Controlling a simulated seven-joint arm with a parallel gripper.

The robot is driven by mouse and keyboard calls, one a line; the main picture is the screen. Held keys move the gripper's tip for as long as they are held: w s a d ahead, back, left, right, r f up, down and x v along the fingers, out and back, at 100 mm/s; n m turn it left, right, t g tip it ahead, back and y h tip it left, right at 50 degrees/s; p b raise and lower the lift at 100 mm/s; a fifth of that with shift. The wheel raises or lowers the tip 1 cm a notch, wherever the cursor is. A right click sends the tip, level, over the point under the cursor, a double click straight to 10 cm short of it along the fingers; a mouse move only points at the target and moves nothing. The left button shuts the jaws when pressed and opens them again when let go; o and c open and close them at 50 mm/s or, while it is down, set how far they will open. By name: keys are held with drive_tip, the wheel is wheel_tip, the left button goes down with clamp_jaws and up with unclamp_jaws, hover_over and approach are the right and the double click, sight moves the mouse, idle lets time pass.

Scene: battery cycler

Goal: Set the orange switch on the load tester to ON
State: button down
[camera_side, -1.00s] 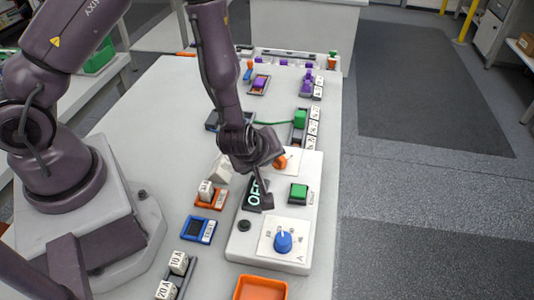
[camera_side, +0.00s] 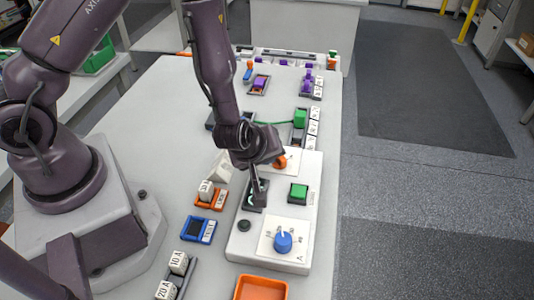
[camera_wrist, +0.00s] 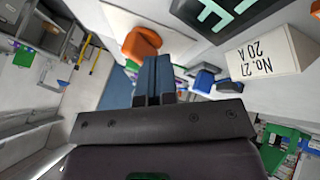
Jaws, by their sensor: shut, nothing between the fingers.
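The load tester (camera_side: 238,250) is a pale box on the bench in the side view. Its orange switch (camera_side: 281,162) sits on a white plate at the far end, partly hidden by my wrist. In the wrist view the orange switch (camera_wrist: 142,42) is just left of my fingers; whether they touch cannot be told. My gripper (camera_side: 261,200) points down over the tester, shut and empty, in front of its dark display. In the wrist view the shut fingers (camera_wrist: 153,72) show at the middle, and the display (camera_wrist: 222,12) has green letters, only partly in view.
A blue knob (camera_side: 283,242) and a green button (camera_side: 298,192) are on the tester. A white block marked No. 27, 20 A (camera_wrist: 264,52) stands near the display. An orange tray (camera_side: 261,288) lies in front. Blue and orange holders stand left.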

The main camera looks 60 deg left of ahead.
drive_tip(key=shift+a+m+h, duration=0.2)
drive_tip(key=shift+m+h, duration=0.6)
drive_tip(key=shift+m, duration=0.4)
drive_tip(key=shift+w+a+m+t+h, duration=0.15)
drive_tip(key=shift+m+t+h, duration=0.25)
drive_tip(key=shift+m, duration=0.5)
drive_tip(key=shift+w+a+m+h, duration=0.1)
drive_tip(key=shift+m+h, duration=0.5)
drive_tip(key=shift+m, duration=0.2)
drive_tip(key=shift+w+a+m+h, duration=0.1)
drive_tip(key=shift+m+h, duration=0.5)
drive_tip(key=shift+m, duration=0.2)
drive_tip(key=shift+w+a, duration=0.25)
drive_tip(key=shift+w+a+m, duration=0.1)
drive_tip(key=shift+a+m, duration=0.1)
drive_tip(key=shift+m, duration=0.1)
drive_tip(key=m+h, duration=0.1)
drive_tip(key=w+m+g+h, duration=0.1)
drive_tip(key=m, duration=0.1)
drive_tip(key=shift+a+m+h, duration=0.2)
drive_tip(key=shift+m+h, duration=0.1)
drive_tip(key=shift+w, duration=0.15)
